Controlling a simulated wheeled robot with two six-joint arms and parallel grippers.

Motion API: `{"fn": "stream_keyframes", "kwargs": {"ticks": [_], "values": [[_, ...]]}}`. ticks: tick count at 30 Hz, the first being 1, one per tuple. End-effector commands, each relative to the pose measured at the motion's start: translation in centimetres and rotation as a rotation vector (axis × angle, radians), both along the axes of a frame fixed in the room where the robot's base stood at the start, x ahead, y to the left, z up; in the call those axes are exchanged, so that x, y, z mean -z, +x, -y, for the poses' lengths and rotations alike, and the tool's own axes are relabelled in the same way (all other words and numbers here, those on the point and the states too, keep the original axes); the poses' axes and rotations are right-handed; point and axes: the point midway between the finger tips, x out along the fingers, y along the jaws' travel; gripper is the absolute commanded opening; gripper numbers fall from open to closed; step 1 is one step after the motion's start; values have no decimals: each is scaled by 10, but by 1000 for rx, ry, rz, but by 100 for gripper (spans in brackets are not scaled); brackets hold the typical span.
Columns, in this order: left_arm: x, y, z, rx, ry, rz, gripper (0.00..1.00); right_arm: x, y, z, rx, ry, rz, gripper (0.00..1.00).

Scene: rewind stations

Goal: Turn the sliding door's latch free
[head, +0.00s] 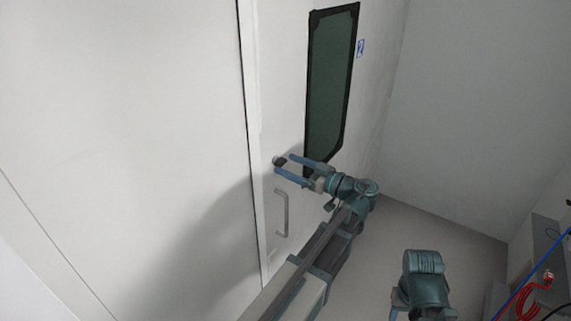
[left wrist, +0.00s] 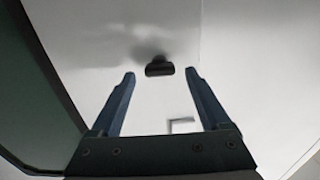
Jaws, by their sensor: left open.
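The sliding door (head: 283,100) is white, with a dark framed window. Its latch (head: 279,161) is a small dark knob near the door's left edge, above a grey pull handle (head: 281,212). My left gripper (head: 284,166) is open, its two blue fingers pointing at the latch. In the left wrist view the dark latch (left wrist: 159,69) shows just beyond and between the fingertips of my left gripper (left wrist: 160,75), with no finger seen touching it. The handle (left wrist: 181,123) also shows there.
The window (head: 333,85) is to the right of the latch, with a blue sign (head: 360,48) beside it. A grey box with red and blue cables (head: 530,295) is at the far lower right. The floor (head: 420,225) between is clear.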

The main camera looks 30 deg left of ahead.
Motion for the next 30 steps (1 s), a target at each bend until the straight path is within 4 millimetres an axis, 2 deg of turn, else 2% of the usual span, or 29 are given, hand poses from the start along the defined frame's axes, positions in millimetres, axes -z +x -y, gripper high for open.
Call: {"fn": "stream_keyframes", "kwargs": {"ticks": [6,16,17,27,30], "values": [[0,1,-17,-1,0,0,80,0,0,0,0,0,0,50],[0,2,-19,1,0,0,80,0,0,0,0,0,0,50],[0,2,-19,1,0,0,76,0,0,0,0,0,0,50],[0,2,-19,1,0,0,15,0,0,0,0,0,0,50],[0,2,-19,1,0,0,0,0,0,0,0,0,0,50]]}}
